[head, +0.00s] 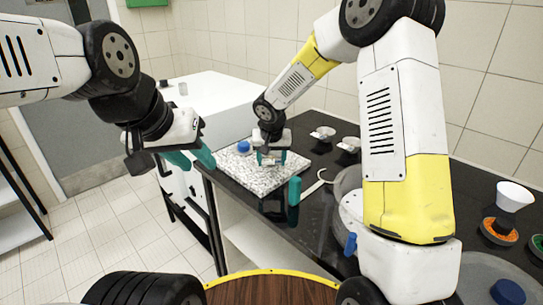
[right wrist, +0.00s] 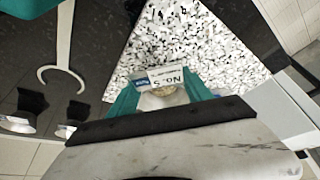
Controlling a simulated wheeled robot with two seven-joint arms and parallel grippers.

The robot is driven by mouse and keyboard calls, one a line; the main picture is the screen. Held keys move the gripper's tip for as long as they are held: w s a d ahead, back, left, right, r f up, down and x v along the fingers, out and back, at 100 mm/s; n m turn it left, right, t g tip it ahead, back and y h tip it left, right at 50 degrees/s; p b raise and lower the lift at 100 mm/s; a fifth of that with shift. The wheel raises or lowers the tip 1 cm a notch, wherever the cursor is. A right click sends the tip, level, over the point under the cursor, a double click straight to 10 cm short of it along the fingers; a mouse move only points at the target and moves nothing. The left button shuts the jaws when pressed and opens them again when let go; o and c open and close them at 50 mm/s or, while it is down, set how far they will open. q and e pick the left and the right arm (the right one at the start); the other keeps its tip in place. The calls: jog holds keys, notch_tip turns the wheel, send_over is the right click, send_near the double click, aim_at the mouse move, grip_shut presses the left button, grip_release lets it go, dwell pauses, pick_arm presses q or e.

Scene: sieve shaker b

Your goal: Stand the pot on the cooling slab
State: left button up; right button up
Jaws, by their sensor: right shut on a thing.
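The cooling slab (head: 232,174) is a pale speckled square slab on the black counter; it also fills the upper middle of the right wrist view (right wrist: 190,38). My right gripper (head: 271,158) is over the slab's right part, teal fingers pointing down. In the right wrist view, its teal fingers (right wrist: 160,95) are shut on the small pot (right wrist: 164,90), a pale vessel with a printed label, mostly hidden by the gripper. Whether its base touches the slab cannot be told. My left gripper (head: 192,160) is open and empty, left of the slab, above the floor.
A blue-topped object (head: 243,147) is on the slab's far part. A teal upright object (head: 294,190) and a white hook-shaped piece (head: 319,183) are on the counter nearby. Small pale dishes (head: 348,144) stand behind. A white funnel (head: 514,195) and coloured rings (head: 498,232) are far right.

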jog(key=shift+f, duration=0.65)
jog(key=o, duration=1.4)
jog(key=shift+f, duration=0.1)
jog(key=v, duration=1.2)
jog(key=s+d+r, duration=0.8)
jog(key=s+d, duration=0.1)
jog(key=s, duration=0.1)
jog(key=s+d+r+t+y, duration=0.1)
jog(key=s+d, duration=0.1)
jog(key=s, duration=0.6)
jog(key=s+d+r+y, duration=0.1)
jog(key=s+d, duration=0.2)
jog(key=s, duration=0.4)
jog(key=shift+s+n+t, duration=0.3)
jog(key=shift+s+t, duration=0.05)
jog(key=shift+t, duration=0.05)
